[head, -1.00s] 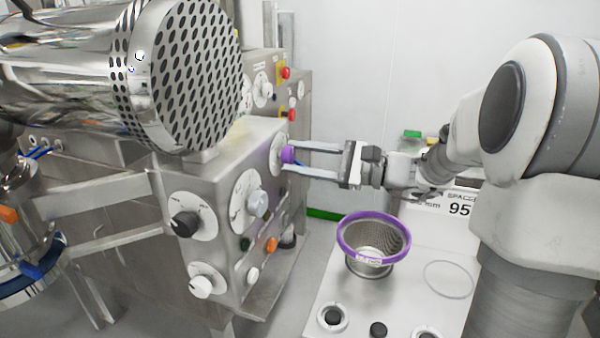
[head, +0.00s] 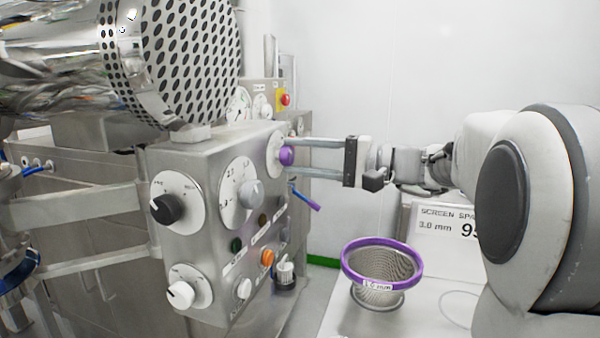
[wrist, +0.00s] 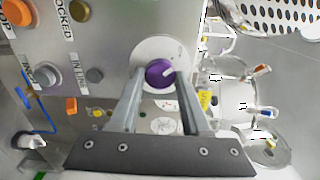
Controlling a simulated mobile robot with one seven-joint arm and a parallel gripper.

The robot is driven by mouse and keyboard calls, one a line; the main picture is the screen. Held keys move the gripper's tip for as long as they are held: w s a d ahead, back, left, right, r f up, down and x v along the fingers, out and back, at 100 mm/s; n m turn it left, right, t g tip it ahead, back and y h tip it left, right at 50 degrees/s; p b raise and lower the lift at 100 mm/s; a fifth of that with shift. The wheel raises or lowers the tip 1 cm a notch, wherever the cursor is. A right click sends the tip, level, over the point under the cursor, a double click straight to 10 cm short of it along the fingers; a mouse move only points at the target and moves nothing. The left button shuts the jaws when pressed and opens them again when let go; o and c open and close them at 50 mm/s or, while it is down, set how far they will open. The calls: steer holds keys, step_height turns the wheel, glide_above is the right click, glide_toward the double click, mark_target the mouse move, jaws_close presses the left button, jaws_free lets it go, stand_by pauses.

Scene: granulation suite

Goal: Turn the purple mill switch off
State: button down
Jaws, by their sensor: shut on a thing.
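The purple mill switch (head: 286,156) is a round knob on a white dial on the right part of the steel control panel. The fingers hide part of the knob's sides and of the dial.
The panel (head: 205,246) also bears a black knob (head: 167,209), a grey knob (head: 250,193), a white knob (head: 181,294) and an orange button (head: 267,258). A perforated steel drum (head: 190,62) hangs above. A purple-rimmed mesh basket (head: 382,265) stands on a white table at lower right.

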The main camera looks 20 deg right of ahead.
steer(key=shift+n+b, duration=0.3)
stand_by(0.4)
steer(key=shift+c, duration=1.8)
jaws_free()
steer(key=shift+d, duration=0.1)
steer(key=p+v, duration=0.1)
steer(key=v, duration=1.6)
steer(key=shift+s+p, duration=0.1)
steer(key=shift+p, duration=0.2)
